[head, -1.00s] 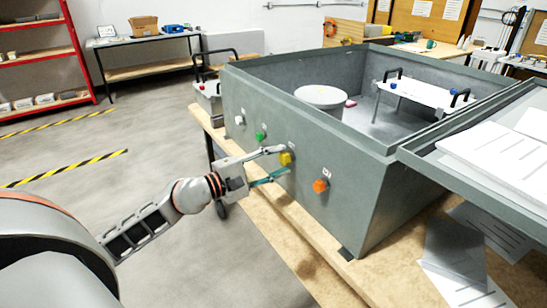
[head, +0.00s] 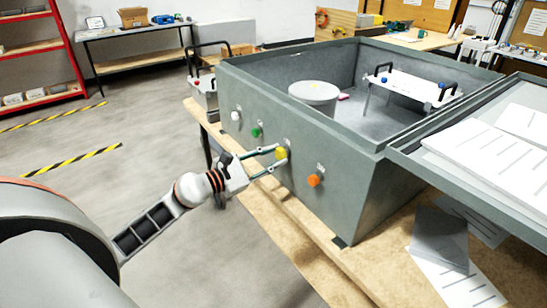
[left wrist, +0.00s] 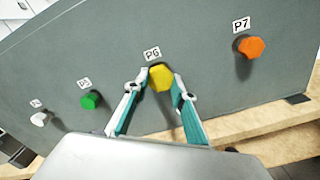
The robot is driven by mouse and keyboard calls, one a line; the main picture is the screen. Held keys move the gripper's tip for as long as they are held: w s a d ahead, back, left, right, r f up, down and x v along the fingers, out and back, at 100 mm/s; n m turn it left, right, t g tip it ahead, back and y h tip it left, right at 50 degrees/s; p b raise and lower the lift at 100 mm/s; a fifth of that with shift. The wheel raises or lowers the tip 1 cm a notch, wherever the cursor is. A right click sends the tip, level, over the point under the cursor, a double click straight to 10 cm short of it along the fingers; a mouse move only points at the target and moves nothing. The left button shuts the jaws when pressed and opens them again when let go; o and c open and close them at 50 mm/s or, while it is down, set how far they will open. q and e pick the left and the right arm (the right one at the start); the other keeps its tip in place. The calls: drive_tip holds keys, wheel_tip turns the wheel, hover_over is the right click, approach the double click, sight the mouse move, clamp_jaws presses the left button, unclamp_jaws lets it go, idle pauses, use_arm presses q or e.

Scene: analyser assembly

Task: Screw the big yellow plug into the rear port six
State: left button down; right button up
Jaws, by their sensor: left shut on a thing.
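The yellow plug (head: 281,153) sits at the port marked P6 on the side wall of the grey analyser housing (head: 262,105). In the left wrist view the yellow plug (left wrist: 161,78) is six-sided and lies right under the P6 label (left wrist: 152,54). My left gripper (head: 276,158) is shut on the yellow plug, with a finger on each side; the fingertips also show in the left wrist view (left wrist: 163,84). How deep the plug sits in the port is hidden. My right gripper is not in view.
An orange plug (head: 314,180) sits at P7 to the right. A green plug (head: 256,132) and a white plug (head: 235,116) are to the left. Inside the open housing are a round drum (head: 313,93) and a white handled plate (head: 415,86). Papers lie on the lid at right.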

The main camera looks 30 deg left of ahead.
use_arm(q)
drive_tip(key=m+b, duration=0.1)
drive_tip(key=m, duration=0.3)
drive_tip(key=shift+f+m, duration=0.1)
drive_tip(key=shift+m, duration=0.2)
drive_tip(key=m, duration=0.2)
drive_tip(key=shift+m+b, duration=0.35)
drive_tip(key=shift+m, duration=0.05)
drive_tip(key=m, duration=0.2)
drive_tip(key=shift+r+m, duration=0.3)
drive_tip(key=m, duration=0.2)
drive_tip(key=shift+r+m+p, duration=0.15)
drive_tip(key=shift+m+p, duration=0.25)
drive_tip(key=m, duration=0.4)
drive_tip(key=shift+w+p, duration=0.1)
drive_tip(key=shift+p, duration=0.3)
drive_tip(key=m, duration=0.7)
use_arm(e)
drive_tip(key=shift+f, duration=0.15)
use_arm(q)
drive_tip(key=c, duration=1.8)
unclamp_jaws()
